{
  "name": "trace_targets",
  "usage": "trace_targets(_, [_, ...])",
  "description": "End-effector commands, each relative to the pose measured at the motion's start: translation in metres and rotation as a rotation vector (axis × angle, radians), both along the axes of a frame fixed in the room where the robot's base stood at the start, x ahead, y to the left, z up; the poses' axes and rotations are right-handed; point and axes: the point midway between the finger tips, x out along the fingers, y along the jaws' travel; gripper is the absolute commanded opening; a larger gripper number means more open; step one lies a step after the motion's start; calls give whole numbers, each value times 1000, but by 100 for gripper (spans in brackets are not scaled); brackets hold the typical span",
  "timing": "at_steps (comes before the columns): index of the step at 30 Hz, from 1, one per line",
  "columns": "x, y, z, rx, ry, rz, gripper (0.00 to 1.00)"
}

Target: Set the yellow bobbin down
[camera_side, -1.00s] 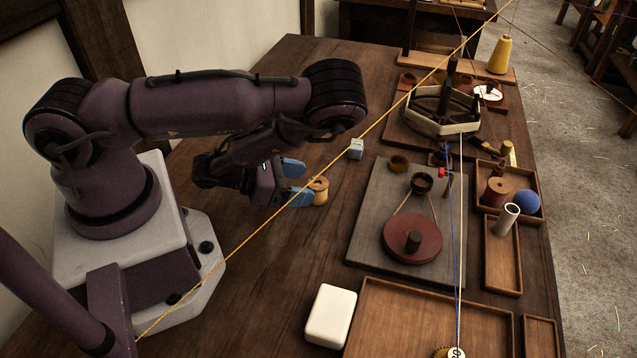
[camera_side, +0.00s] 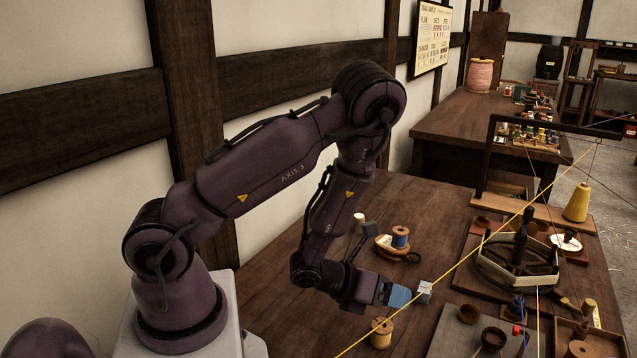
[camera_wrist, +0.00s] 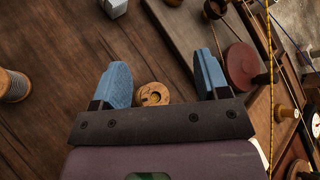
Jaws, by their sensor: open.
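The yellow bobbin (camera_side: 381,333) stands upright on the bare wooden table, its round top fully in sight in the side view. My gripper (camera_side: 394,293) is open and appears just above and behind the bobbin, clear of it. In the wrist view the bobbin's top (camera_wrist: 152,94) shows between the two spread blue fingers of my gripper (camera_wrist: 164,78), nearer the left one. The gripper's dark crossbar hides the bobbin's lower edge there.
A grey-white cube (camera_side: 424,292) sits right of my fingers. A blue-thread spool (camera_side: 400,238) stands farther back. A taut yellow cord (camera_side: 465,258) crosses the side view diagonally. The grey board (camera_side: 450,335) with cups lies to the right. Bare table lies left of the bobbin.

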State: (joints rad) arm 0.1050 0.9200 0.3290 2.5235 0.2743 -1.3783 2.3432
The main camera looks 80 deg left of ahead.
Motion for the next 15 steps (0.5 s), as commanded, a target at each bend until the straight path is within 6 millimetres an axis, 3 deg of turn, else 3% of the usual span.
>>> trace_targets(3, [22, 0, 38, -261, 53, 217, 68])
trace_targets(7, [29, -1, 77, -549, 121, 463, 68])
trace_targets(11, [24, -5, 121, -834, 179, 712, 68])
trace_targets(15, [2, -11, 168, -1127, 232, 987, 68])
